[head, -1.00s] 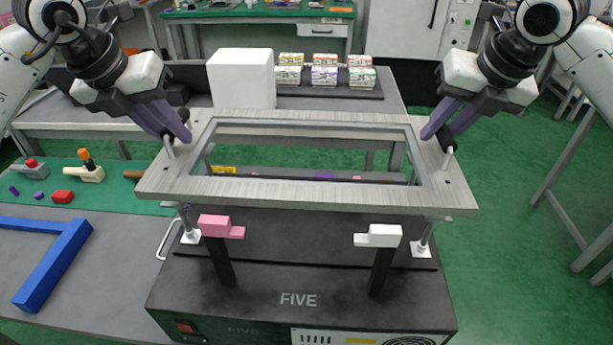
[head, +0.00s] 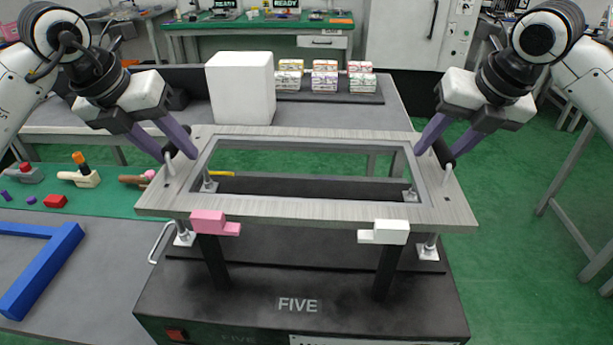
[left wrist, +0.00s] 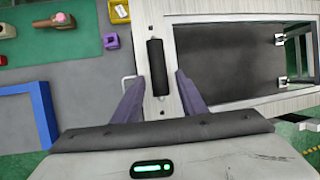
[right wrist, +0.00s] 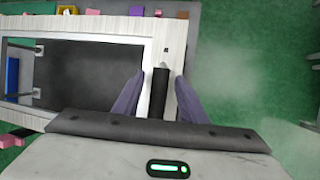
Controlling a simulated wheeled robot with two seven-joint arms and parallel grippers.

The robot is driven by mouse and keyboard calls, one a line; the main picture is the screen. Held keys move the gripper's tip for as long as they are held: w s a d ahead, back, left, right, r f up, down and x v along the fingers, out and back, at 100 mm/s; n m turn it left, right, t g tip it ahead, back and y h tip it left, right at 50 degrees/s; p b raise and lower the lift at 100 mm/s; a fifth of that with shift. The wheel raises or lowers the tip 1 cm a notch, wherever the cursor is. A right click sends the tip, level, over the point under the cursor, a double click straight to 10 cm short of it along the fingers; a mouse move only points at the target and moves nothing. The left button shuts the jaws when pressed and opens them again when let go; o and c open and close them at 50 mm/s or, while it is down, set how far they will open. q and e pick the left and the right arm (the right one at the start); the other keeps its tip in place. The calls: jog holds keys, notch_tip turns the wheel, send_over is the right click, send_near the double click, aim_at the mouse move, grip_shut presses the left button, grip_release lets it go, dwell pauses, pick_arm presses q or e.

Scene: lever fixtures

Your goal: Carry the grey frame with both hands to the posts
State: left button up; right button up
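The grey frame (head: 310,208), a flat rectangle with a large opening, lies level above a black box labelled FIVE. Metal posts (head: 428,246) stand on the box under its corners. I cannot tell whether the post tops are seated in the frame. My left gripper (left wrist: 160,78) is open around the black handle (left wrist: 156,66) at the frame's left end, with gaps on both sides. My right gripper (right wrist: 159,78) is open around the black handle (right wrist: 160,93) at the right end, also with gaps.
A pink block (head: 213,223) and a white block (head: 384,232) sit on black uprights before the frame. A blue angled bar (head: 45,270) lies on the left table. A white box (head: 240,88) stands behind. Green floor is clear on the right.

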jog(key=shift+r, duration=0.15)
pick_arm(q)
jog(key=v, duration=1.2)
pick_arm(e)
jog(key=v, duration=1.1)
jog(key=shift+s+r, duration=0.25)
jog(key=shift+r, duration=0.1)
pick_arm(q)
jog(key=shift+r, duration=0.1)
pick_arm(e)
jog(key=shift+r, duration=0.1)
